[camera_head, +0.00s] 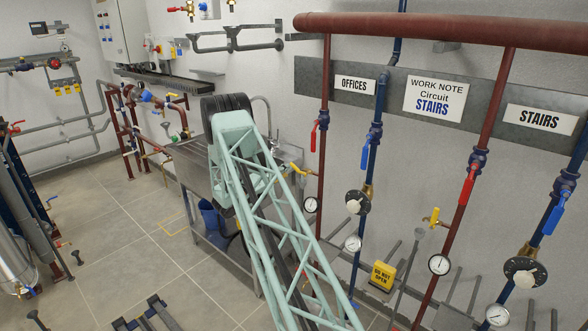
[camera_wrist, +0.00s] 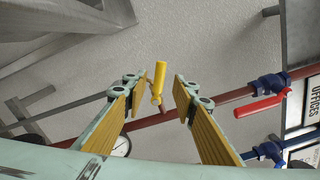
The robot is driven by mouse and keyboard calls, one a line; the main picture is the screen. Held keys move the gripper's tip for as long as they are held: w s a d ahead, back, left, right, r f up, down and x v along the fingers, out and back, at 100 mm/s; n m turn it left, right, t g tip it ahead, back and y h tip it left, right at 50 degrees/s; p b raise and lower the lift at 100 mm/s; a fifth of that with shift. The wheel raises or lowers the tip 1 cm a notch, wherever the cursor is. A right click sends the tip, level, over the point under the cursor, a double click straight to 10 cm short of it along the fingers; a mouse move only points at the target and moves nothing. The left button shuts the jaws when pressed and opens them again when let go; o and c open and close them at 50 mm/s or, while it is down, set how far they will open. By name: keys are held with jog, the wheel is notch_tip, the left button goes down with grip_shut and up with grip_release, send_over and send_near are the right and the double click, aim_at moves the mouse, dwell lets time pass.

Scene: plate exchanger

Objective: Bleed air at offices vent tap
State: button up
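The offices vent tap has a yellow lever (camera_wrist: 159,80) and a small brass body beside the red offices pipe (camera_wrist: 215,100). In the wrist view the lever shows in the gap between the fingers of my gripper (camera_wrist: 160,92). The gripper is open, with yellow pads on both fingers. No contact with the lever shows, and I cannot tell its depth between the fingers. In the head view the yellow lever (camera_head: 297,168) is left of the offices pipe (camera_head: 324,90), below the OFFICES sign (camera_head: 355,86). My arm hides the gripper there.
A red-handled valve (camera_wrist: 262,104) is on the offices pipe. A blue pipe (camera_head: 378,110) runs beside it. Another yellow tap (camera_head: 432,217) is by the stairs pipe (camera_head: 480,130). A yellow DO NOT OPEN sign (camera_head: 383,275) stands below. A steel sink bench (camera_head: 195,165) is at left.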

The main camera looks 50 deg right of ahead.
aim_at(293, 167)
jog(key=shift+s+d+b, duration=0.15)
jog(key=shift+d, duration=1.7)
jog(key=shift+s+d+b, duration=0.1)
jog(key=shift+d+b, duration=0.05)
jog(key=shift+d, duration=1.7)
jog(key=shift+c, duration=0.4)
grip_shut()
